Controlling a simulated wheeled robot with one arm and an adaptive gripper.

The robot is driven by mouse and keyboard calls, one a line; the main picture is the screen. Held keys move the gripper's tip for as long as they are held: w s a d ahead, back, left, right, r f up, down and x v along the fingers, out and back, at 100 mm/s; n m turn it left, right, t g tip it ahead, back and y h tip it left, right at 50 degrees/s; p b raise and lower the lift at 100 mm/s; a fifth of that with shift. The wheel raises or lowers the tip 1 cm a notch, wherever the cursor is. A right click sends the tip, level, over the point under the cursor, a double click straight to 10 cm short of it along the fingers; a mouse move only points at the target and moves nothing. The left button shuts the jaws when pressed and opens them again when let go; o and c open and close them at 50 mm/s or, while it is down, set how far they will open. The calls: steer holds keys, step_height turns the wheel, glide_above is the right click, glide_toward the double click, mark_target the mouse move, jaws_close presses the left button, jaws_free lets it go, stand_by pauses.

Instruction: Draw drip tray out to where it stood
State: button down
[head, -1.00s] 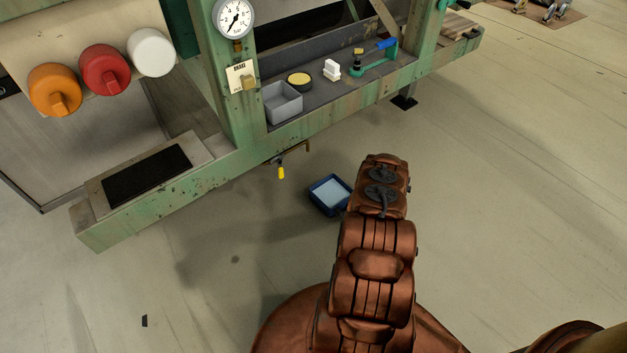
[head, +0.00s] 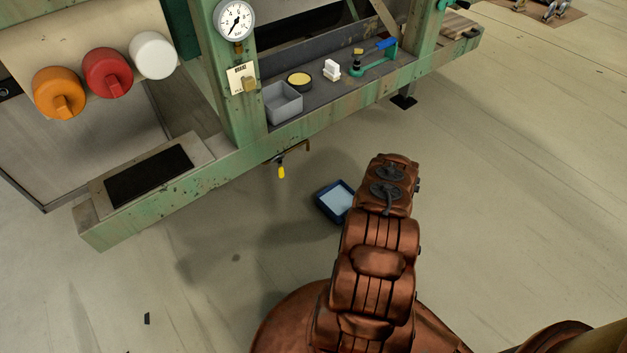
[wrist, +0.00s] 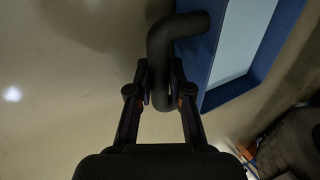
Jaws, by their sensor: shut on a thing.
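The drip tray (head: 335,202) is a blue rectangular tray with a pale inside, on the floor in front of the green bench, partly hidden behind my arm. In the wrist view the tray's blue rim (wrist: 222,92) runs at the upper right, with a dark bent handle (wrist: 163,45) on its side. My gripper (wrist: 160,92) is shut on this handle, one finger on each side of it. In the head view my gripper is hidden behind my brown arm.
The green bench (head: 200,182) stands behind the tray. A tap with a yellow lever (head: 281,171) hangs below its front beam. A grey bin (head: 283,102) and small items sit on its shelf.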

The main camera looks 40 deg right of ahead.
steer(key=shift+s, duration=0.1)
steer(key=shift+s+a+r+p, duration=0.1)
steer(key=shift+s+p, duration=0.05)
steer(key=shift+s, duration=1.45)
steer(key=shift+s+a+p, duration=0.1)
steer(key=shift+s+p, duration=0.05)
steer(key=shift+s, duration=1.45)
steer(key=shift+s+d, duration=0.1)
steer(key=shift+s, duration=1.2)
steer(key=shift+s+r+b, duration=0.1)
steer(key=shift+s+b, duration=0.6)
steer(key=shift+s, duration=2.6)
steer(key=c, duration=1)
jaws_free()
steer(key=shift+r, duration=0.15)
